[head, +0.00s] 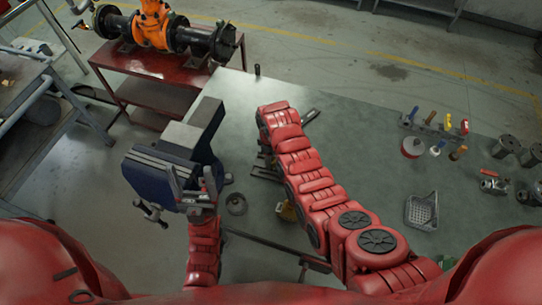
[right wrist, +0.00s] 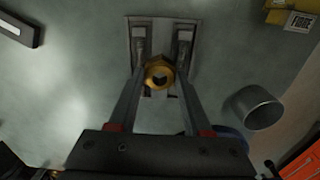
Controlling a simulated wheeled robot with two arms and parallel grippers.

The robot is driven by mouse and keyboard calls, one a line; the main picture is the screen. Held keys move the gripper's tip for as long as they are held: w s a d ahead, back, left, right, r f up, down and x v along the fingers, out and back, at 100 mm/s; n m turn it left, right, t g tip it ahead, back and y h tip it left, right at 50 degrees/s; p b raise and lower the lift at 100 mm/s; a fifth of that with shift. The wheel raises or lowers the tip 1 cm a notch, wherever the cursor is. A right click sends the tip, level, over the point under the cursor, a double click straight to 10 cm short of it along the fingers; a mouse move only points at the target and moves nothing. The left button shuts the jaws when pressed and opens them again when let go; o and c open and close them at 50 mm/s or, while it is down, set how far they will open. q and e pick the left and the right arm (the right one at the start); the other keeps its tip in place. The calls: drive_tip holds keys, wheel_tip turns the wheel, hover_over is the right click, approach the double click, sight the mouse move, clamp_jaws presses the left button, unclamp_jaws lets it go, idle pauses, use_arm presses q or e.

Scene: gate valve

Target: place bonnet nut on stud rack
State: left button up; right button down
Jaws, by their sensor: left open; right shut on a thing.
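A pale grey rectangular plate, apparently the stud rack (right wrist: 161,22), shows directly behind the nut and fingertips. I cannot tell whether the nut touches it. In the head view the right gripper (head: 265,168) is mostly hidden by its arm, above the bench, and the nut cannot be made out. My left gripper (head: 192,184) is open and empty in front of the blue vise (head: 150,172).
A grey ring-shaped part (head: 236,203) and a small yellow box (head: 287,212) lie on the bench (head: 345,150) near the right gripper. Tools (head: 435,125), a wire basket (head: 422,212) and metal cylinders (head: 505,147) stand at the right. A red table (head: 150,65) carries an orange valve.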

drive_tip(key=shift+s+f, duration=0.1)
drive_tip(key=shift+f, duration=0.2)
drive_tip(key=shift+f, duration=0.1)
drive_tip(key=shift+f, duration=0.15)
drive_tip(key=shift+c, duration=1.7)
unclamp_jaws()
